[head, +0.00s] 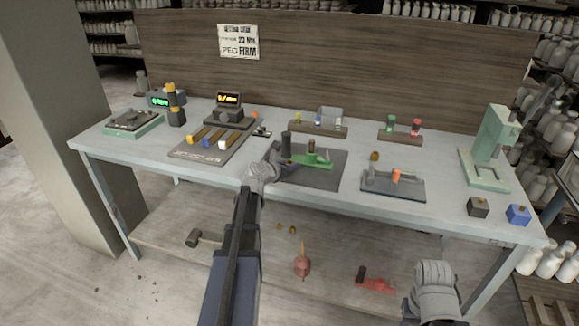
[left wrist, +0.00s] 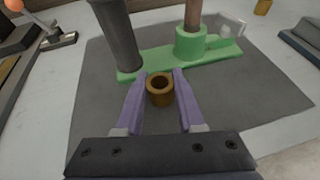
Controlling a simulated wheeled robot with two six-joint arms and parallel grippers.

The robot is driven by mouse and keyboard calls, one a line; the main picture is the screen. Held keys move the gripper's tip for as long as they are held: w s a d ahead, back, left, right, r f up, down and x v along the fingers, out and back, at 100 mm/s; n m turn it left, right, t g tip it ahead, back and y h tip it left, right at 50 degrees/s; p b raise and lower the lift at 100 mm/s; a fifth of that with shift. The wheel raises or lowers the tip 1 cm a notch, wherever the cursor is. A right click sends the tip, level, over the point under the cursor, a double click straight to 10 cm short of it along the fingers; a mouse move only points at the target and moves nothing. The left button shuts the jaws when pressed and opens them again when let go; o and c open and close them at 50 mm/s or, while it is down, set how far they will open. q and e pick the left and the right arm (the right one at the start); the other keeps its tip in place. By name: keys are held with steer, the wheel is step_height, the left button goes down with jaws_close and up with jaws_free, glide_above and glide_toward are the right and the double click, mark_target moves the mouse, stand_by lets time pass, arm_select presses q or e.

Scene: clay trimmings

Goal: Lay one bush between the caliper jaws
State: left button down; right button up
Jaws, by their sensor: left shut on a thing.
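My left gripper (head: 284,164) reaches over the dark mat (head: 325,180) at the table's middle. In the left wrist view its purple fingers (left wrist: 161,84) are shut on a brown bush (left wrist: 160,99), its hole facing up. The bush is just in front of the green fixture (left wrist: 133,72). In the head view the gripper hides this bush. A device with an orange display (head: 228,99) and a small metal piece (head: 262,131) stands left of the mat; I cannot tell surely that these are the caliper and its jaws. My right gripper (head: 437,276) is low at the right, its fingers unclear.
A loose brass bush (head: 375,156) stands right of the mat. A grey tray (head: 410,189), a pale green press (head: 490,147) and two small blocks fill the right side. A board with coloured pieces (head: 190,151) lies left of the mat.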

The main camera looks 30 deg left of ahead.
arm_select(q)
steer(key=shift+f, duration=0.2)
steer(key=c, duration=0.5)
jaws_free()
steer(key=shift+r, duration=0.15)
steer(key=shift+s+r, duration=0.25)
steer(key=shift+s, duration=0.05)
steer(key=p+v, duration=0.4)
steer(key=v, duration=0.7)
steer(key=shift+s+p, duration=0.15)
steer(key=shift+p, duration=0.2)
steer(key=shift+d, duration=0.1)
